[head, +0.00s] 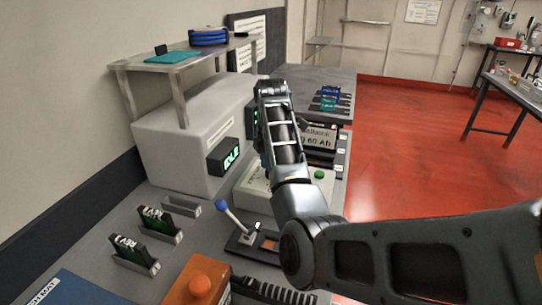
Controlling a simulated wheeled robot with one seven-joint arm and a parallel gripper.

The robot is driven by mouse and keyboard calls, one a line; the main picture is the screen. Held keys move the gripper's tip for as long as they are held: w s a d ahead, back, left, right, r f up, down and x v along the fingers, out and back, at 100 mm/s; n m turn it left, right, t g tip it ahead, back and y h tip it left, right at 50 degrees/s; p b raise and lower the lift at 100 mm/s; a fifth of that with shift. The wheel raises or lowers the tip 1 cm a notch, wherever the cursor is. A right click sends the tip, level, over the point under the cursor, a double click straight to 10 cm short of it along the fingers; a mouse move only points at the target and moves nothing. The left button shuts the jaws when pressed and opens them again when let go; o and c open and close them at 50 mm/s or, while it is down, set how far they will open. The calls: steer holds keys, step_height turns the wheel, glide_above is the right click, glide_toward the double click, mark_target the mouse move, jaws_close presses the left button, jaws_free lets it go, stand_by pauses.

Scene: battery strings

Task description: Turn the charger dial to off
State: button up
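I cannot make out the charger dial; my arm covers the middle of the bench where it could be. A large light-grey housing (172,140) stands at the back left with a black display (223,156) lit in green, seemingly reading IDLE. A low pale box (258,190) with a green button (320,174) sits in front, partly behind my arm. A second green-lit display (252,117) shows just left of my arm. My arm reaches up over the bench, and its far end hides the gripper's fingers.
A blue-knobbed lever (223,206) stands up at the front beside my arm. An orange box (197,283), slotted card holders (135,253) and a blue mat (75,290) lie nearby. A battery marked 60 Ah (318,138) is behind. Red floor (410,150) is clear at right.

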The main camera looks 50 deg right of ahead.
steer(key=shift+w+r, duration=0.1)
steer(key=shift+r, duration=0.55)
steer(key=shift+a+r, duration=0.15)
steer(key=shift+r, duration=2.9)
steer(key=shift+s, duration=0.2)
